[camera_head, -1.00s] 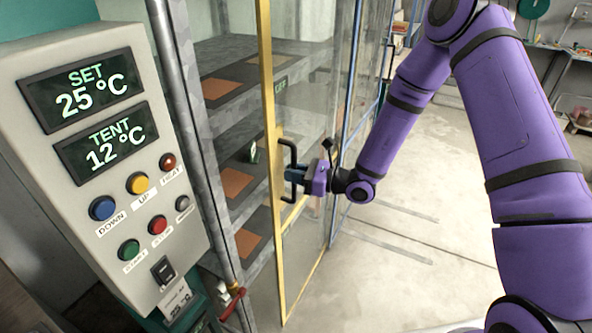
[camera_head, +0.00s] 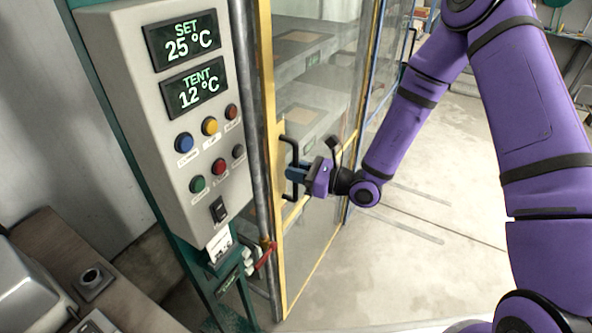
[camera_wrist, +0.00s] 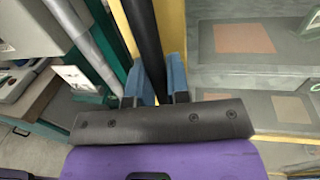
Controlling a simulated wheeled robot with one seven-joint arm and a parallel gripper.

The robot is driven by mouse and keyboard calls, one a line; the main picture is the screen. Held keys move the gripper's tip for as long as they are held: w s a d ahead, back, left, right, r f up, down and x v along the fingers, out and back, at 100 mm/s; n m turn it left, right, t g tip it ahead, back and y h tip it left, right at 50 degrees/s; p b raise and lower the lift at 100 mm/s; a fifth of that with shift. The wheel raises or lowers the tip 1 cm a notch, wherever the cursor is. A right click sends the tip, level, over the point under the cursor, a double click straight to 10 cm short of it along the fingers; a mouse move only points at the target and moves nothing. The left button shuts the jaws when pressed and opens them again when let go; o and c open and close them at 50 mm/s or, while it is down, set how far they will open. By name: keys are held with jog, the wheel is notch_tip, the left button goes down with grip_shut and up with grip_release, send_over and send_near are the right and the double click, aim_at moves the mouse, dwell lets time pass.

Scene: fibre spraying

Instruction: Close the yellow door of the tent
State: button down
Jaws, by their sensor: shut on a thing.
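The yellow-framed clear door (camera_head: 309,267) of the tent stands with its handle edge close beside the grey post (camera_head: 250,120) next to the control box. A black handle (camera_head: 289,187) is on the yellow frame. My gripper (camera_head: 292,173) is shut on this handle. In the wrist view the blue fingers of my gripper (camera_wrist: 161,80) sit on both sides of the black handle bar (camera_wrist: 143,35), with the yellow frame (camera_wrist: 172,30) behind it. Whether the door edge touches the post is hard to tell.
The control box (camera_head: 160,110) stands left of the door, showing SET 25 °C and TENT 12 °C. A red-handled valve (camera_head: 265,255) is low by the post. Shelves with brown panels (camera_head: 300,36) show through the door. The floor (camera_head: 430,215) at right is clear.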

jog(key=shift+s+a, duration=0.1)
jog(key=shift+s, duration=0.15)
jog(key=c, duration=1.1)
grip_release()
jog(key=shift+d, duration=0.35)
jog(key=v, duration=1)
jog(key=shift+s, duration=0.15)
